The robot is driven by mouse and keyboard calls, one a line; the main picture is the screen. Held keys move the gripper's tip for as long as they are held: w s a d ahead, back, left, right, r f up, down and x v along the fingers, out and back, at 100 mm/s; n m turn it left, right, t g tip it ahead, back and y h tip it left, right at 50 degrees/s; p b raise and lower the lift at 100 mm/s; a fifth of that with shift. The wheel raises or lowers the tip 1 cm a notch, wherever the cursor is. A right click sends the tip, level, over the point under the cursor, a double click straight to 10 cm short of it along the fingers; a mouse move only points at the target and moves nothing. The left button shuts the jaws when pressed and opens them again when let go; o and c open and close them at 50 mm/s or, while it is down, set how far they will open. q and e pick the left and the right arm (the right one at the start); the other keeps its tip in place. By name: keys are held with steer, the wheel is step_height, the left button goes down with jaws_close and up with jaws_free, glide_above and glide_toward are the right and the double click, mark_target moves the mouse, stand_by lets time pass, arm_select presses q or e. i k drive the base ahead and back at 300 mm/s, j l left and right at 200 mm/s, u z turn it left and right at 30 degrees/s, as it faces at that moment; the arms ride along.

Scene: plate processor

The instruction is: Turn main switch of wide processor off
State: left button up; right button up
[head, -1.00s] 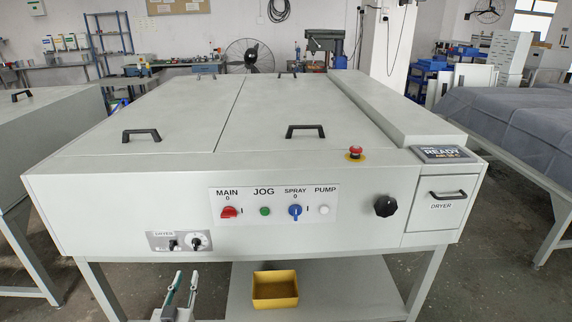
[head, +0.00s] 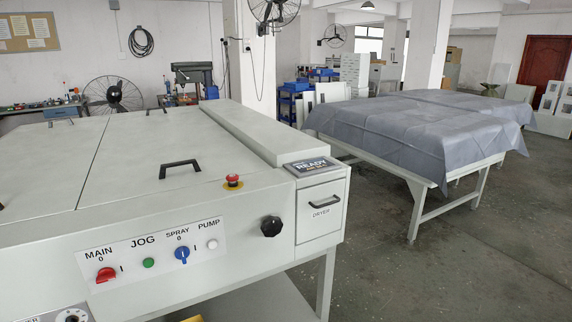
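The wide processor (head: 205,262) is a large light-grey machine filling the left of the head view. Its red main switch (head: 106,275) sits on the white front panel at the lower left, under the label MAIN, with a 0 mark above it and an I mark to its right. The knob looks tilted, with its upper right end pointing towards the I side. A green JOG button (head: 149,262), a blue spray switch (head: 182,254) and a white pump button (head: 212,244) follow to its right. Neither of my grippers is in view.
A red emergency stop (head: 233,181), a READY display (head: 312,166) and a black knob (head: 271,226) are also on the machine. A cloth-covered table (head: 420,140) stands to the right. The floor between the processor and that table is open.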

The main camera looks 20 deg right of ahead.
mark_target(105, 274)
steer(key=i+l+z, duration=0.2)
steer(key=i, duration=0.25)
steer(key=i+l+z, duration=0.15)
steer(key=i, duration=0.3)
steer(key=i+l+z, duration=0.2)
steer(key=i, duration=0.25)
steer(key=u, duration=1.95)
